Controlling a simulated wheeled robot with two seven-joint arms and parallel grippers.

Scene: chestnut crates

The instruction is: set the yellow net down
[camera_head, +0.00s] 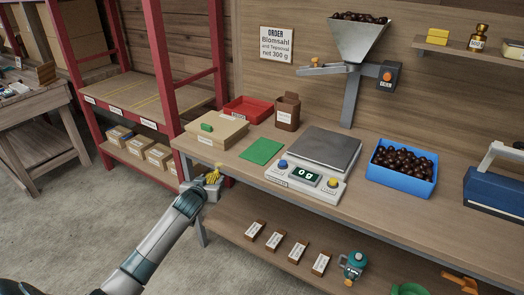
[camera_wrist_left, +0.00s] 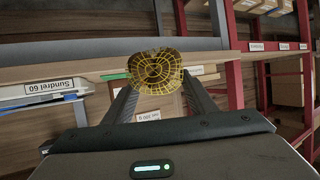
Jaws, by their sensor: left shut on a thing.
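The yellow net (camera_head: 213,175) is a small mesh bundle held up at the front left edge of the workbench (camera_head: 222,172). My left gripper (camera_head: 211,184) is shut on it. In the left wrist view the net (camera_wrist_left: 155,72) sits between the two fingertips (camera_wrist_left: 157,88), with its mesh rounded towards the camera. I cannot tell whether the net touches the bench edge. My right gripper is not in view.
On the bench stand a cardboard box (camera_head: 232,136) with a green item, a red tray (camera_head: 262,108), a brown paper bag (camera_head: 288,114), a green mat (camera_head: 262,151), a scale (camera_head: 320,150) reading 0 g and a blue crate (camera_head: 395,184) of chestnuts. A red-framed rack (camera_head: 165,70) is left.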

